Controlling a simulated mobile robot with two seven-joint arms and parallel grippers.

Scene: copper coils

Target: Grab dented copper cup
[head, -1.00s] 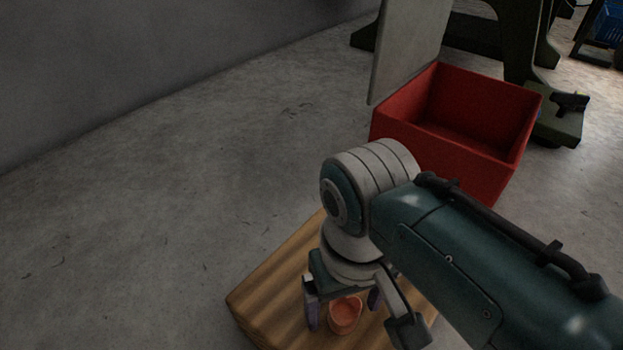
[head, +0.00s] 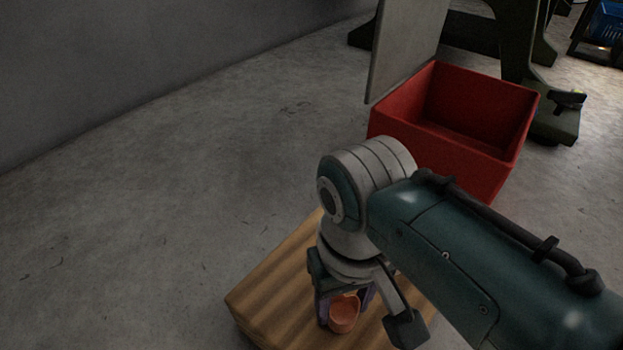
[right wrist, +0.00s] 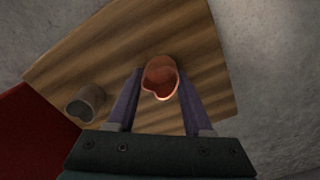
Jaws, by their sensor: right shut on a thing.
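The dented copper cup (head: 344,314) stands on a wooden block (head: 262,290), its rim pushed in on one side. In the right wrist view the cup (right wrist: 160,78) shows its open mouth between the two purple fingers. My right gripper (head: 345,306) is shut on the cup, with one finger on either side. The fingertips in the wrist view (right wrist: 160,84) reach the cup's sides. Part of the cup is hidden by the gripper in the head view. My left gripper is not in view.
A second, grey-brown cup (right wrist: 85,104) stands on the block in the wrist view. An open red bin (head: 448,125) stands beyond the block, with a pale upright panel (head: 408,45) beside it. Bare concrete floor (head: 170,220) lies to the left.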

